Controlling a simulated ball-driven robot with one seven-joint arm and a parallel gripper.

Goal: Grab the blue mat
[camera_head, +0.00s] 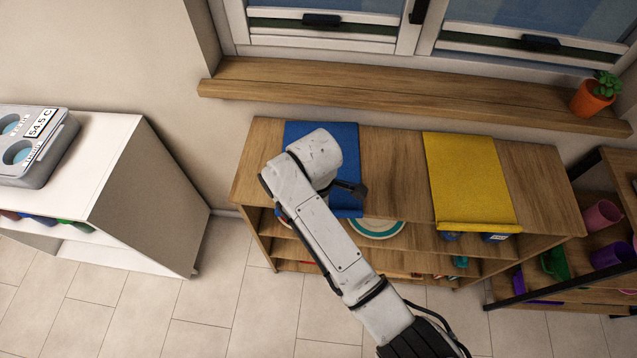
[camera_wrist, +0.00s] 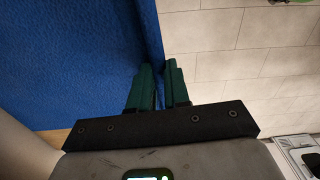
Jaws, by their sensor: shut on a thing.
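The blue mat (camera_head: 351,150) lies on the left part of the wooden shelf top and hangs a little over its front edge. My arm covers part of it in the head view. In the wrist view the mat (camera_wrist: 65,60) fills the upper left. My gripper (camera_wrist: 158,76) has its green fingers close together on either side of the mat's edge, shut on it. The fingertips are hidden in the head view.
A yellow mat (camera_head: 468,180) lies to the right on the same wooden shelf (camera_head: 393,160). A white cabinet (camera_head: 125,190) stands left, and a dark rack (camera_head: 610,195) with coloured pots right. A windowsill (camera_head: 400,95) runs behind. Tiled floor (camera_head: 235,310) is clear in front.

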